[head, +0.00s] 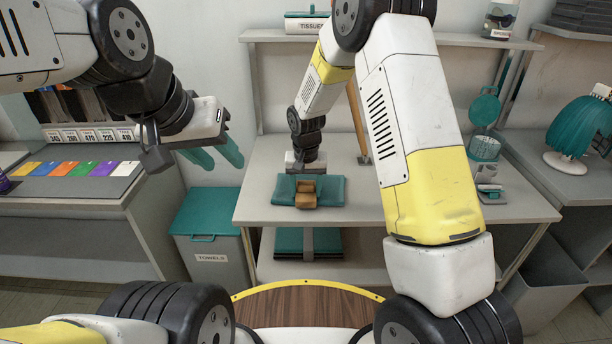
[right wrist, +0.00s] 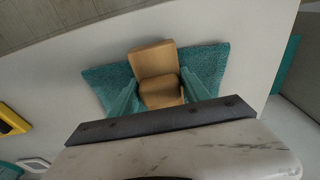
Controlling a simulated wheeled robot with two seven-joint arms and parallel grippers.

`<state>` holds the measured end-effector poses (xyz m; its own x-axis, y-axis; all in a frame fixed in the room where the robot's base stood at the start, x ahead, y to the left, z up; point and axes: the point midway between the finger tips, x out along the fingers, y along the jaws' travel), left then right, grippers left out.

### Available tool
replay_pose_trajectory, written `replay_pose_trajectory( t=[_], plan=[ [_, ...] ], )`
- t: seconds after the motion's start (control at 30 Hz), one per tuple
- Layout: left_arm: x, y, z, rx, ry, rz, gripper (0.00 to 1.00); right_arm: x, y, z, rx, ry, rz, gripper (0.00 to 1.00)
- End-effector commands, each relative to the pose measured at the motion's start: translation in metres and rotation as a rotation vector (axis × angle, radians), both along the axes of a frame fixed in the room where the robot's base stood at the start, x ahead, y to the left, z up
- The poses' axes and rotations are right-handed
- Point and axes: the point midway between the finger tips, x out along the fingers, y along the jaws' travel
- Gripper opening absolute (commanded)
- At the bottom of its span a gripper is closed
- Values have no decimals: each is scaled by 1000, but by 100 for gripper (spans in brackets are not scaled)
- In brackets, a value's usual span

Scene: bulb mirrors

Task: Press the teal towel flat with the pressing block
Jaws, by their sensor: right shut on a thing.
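The teal towel (head: 331,190) lies on the light grey worktop in the middle of the head view; it also spreads out behind the block in the right wrist view (right wrist: 209,65). The pressing block (head: 306,199) is tan and wooden, with a raised grip part. My right gripper (head: 305,180) is shut on the block; its teal fingers stand on both sides of it in the right wrist view (right wrist: 160,96). The block is over the towel's middle; I cannot tell whether it touches. My left gripper (head: 218,155) is empty, its teal fingers apart, left of the worktop.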

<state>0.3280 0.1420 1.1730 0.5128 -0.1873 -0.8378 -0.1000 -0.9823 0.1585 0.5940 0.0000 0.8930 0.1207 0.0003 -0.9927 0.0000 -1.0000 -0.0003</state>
Motion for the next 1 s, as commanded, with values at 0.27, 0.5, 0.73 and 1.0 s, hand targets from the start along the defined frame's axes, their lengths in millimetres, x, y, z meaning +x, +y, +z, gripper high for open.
replay_pose_trajectory(
  t=[0.27,0.5,0.73,1.0],
  plan=[
    [0,0,0,0,0,0,40,0,0,7,0,0,0,16],
    [0,0,0,0,0,0,40,0,0,24,1,-2,-1,16],
    [0,0,0,0,0,0,40,1,1,40,1,-2,0,16],
    [0,0,0,0,0,0,40,0,1,58,1,-2,0,16]
  ],
)
